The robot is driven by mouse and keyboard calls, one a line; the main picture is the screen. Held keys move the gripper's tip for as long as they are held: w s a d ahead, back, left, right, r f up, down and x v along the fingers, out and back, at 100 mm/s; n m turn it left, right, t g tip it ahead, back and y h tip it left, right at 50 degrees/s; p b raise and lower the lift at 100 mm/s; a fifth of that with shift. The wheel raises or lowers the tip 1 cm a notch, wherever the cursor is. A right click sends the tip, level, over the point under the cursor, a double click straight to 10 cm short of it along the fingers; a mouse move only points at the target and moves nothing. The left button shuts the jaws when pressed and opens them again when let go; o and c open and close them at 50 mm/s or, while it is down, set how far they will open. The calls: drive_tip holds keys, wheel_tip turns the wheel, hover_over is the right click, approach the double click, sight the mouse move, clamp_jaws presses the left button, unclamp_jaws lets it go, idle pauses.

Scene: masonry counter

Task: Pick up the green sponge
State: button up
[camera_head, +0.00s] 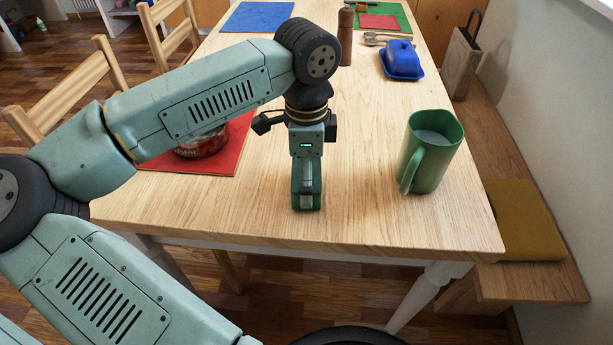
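My gripper (306,186) points straight down at the near middle of the wooden table (250,215). The green sponge (316,204) is directly at its fingertips, a small dark green block low down near the tabletop. One grey finger lies in front of the sponge and covers its middle. The other finger is hidden behind, so I cannot tell whether the fingers are closed on the sponge. I also cannot tell whether the sponge rests on the table or is just above it.
A green mug (432,150) stands to the right of my gripper. A red can (202,143) on a red mat (236,150) is at left, partly behind my arm. Farther back are a brown mill (345,38) and a blue butter dish (402,60). The front table is clear.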

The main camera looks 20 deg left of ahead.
drive_tip(key=shift+f, duration=0.3)
drive_tip(key=shift+c, duration=0.4)
drive_tip(key=c, duration=0.7)
drive_tip(key=shift+r, duration=0.1)
drive_tip(key=shift+r+b, duration=0.3)
drive_tip(key=shift+r, duration=0.25)
wheel_tip(320, 180, up, 2)
drive_tip(key=shift+r+b, duration=0.1)
drive_tip(key=shift+b, duration=0.25)
drive_tip(key=s+d+b, duration=0.1)
drive_tip(key=s, duration=0.4)
drive_tip(key=s+d+r+b, duration=0.1)
drive_tip(key=s, duration=0.4)
drive_tip(key=s+d+b, duration=0.1)
drive_tip(key=s, duration=0.4)
drive_tip(key=shift+s+d+r, duration=0.3)
drive_tip(key=shift+s+d, duration=0.05)
